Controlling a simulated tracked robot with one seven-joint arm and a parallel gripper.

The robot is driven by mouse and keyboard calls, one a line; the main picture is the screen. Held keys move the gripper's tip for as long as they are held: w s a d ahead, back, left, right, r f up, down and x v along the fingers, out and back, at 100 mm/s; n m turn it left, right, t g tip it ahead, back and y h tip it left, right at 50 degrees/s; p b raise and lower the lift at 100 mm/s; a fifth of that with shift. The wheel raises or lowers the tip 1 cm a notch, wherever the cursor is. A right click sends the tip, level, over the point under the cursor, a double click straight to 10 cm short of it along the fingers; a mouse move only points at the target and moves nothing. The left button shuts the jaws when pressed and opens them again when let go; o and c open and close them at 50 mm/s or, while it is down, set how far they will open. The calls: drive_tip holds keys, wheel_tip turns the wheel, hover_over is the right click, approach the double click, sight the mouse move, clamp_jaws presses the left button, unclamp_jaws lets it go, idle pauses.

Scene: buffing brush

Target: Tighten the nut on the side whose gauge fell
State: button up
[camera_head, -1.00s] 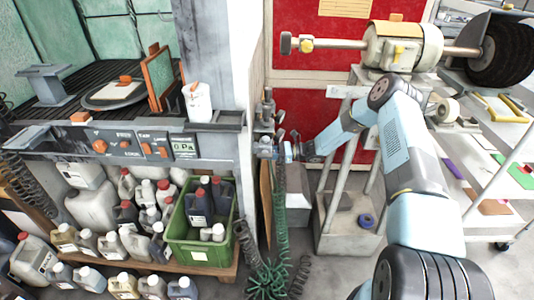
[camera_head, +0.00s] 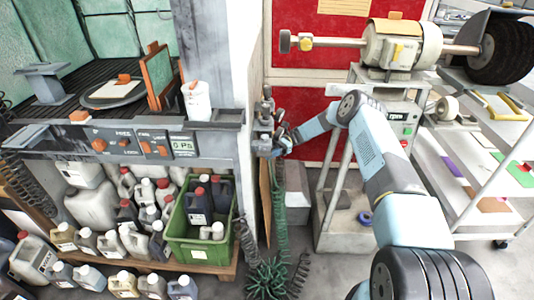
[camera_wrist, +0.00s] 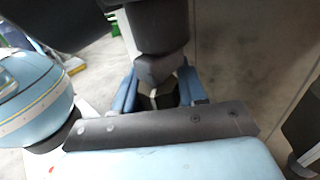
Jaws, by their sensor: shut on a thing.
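A grey metal air fitting assembly (camera_head: 266,108) is mounted on the side of the booth's column. It has small round parts at its right, but I cannot read any gauge needle. My gripper (camera_head: 281,142) is at the lower part of this assembly. In the wrist view my gripper (camera_wrist: 160,92) has its blue fingers on either side of a dark, angular nut (camera_wrist: 158,70) and is shut on it. A thicker dark cylinder continues above the nut. The arm partly hides the fitting in the head view, so which side's nut this is cannot be told.
A green coiled hose (camera_head: 279,205) hangs below the fitting. A green crate (camera_head: 200,250) of bottles stands on a low wooden shelf at left. A buffing motor (camera_head: 402,47) on a grey stand (camera_head: 345,230) is close to my arm. A white shelf cart (camera_head: 465,175) is at right.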

drive_tip(key=shift+w+r, duration=0.1)
idle(0.3)
drive_tip(key=o, duration=1)
drive_tip(key=shift+c, duration=0.2)
drive_tip(key=v, duration=0.7)
drive_tip(key=shift+w+d, duration=0.15)
drive_tip(key=shift+w, duration=0.05)
